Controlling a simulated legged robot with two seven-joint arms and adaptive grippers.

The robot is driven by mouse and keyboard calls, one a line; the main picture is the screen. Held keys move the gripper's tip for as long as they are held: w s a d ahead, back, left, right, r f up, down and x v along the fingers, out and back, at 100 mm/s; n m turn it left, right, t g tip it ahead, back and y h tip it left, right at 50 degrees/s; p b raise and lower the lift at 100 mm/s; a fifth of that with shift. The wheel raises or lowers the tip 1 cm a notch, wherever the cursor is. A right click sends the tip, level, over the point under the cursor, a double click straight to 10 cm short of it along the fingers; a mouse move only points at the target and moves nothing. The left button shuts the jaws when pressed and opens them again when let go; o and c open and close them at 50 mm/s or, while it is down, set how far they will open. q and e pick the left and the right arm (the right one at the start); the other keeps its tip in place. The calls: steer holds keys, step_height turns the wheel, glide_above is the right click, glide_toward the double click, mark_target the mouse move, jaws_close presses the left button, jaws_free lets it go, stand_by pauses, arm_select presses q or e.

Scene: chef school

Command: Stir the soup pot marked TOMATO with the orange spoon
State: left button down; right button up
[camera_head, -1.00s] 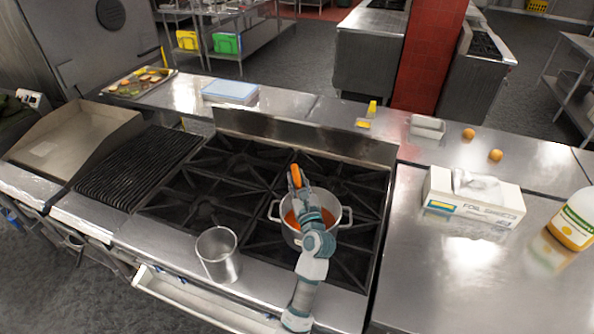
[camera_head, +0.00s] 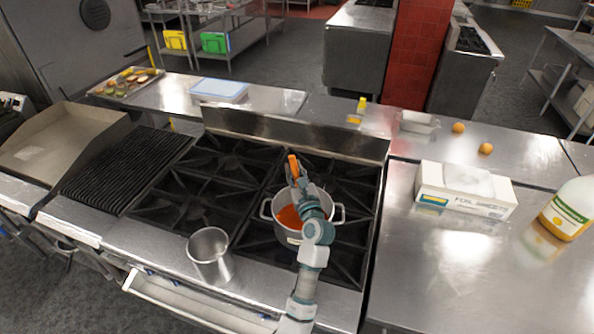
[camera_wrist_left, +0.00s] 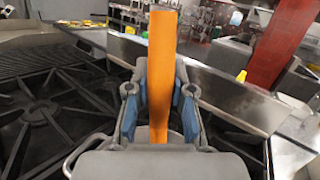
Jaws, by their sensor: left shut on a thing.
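A metal soup pot (camera_head: 267,214) with two side handles stands on the right part of the stove and holds orange-red soup. I cannot read any marking on it. My left gripper (camera_head: 295,176) is over the pot, shut on the orange spoon (camera_head: 293,163). The spoon's upright handle also shows in the left wrist view (camera_wrist_left: 162,70), between the two fingers of the left gripper (camera_wrist_left: 159,105). The spoon's lower end is hidden by the gripper and arm, so I cannot see how deep it sits in the soup. My right gripper is not in view.
An empty metal container (camera_head: 209,256) stands on the stove's front ledge, left of the pot. A foil box (camera_head: 465,190) and a large bottle (camera_head: 570,210) stand on the right counter. The black burner grates (camera_head: 190,195) left of the pot are clear.

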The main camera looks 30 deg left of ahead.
arm_select(q)
steer(key=shift+d, duration=0.2)
steer(key=shift+d+r, duration=0.15)
steer(key=shift+d, duration=0.15)
steer(key=shift+d+r, duration=0.25)
step_height(320, 180, up, 4)
steer(key=p, duration=0.3)
steer(key=shift+f, duration=0.2)
steer(key=r+p, duration=0.4)
steer(key=shift+a+r, duration=0.2)
steer(key=shift+a, duration=0.2)
step_height(320, 180, up, 6)
steer(key=p, duration=0.6)
steer(key=shift+r, duration=0.25)
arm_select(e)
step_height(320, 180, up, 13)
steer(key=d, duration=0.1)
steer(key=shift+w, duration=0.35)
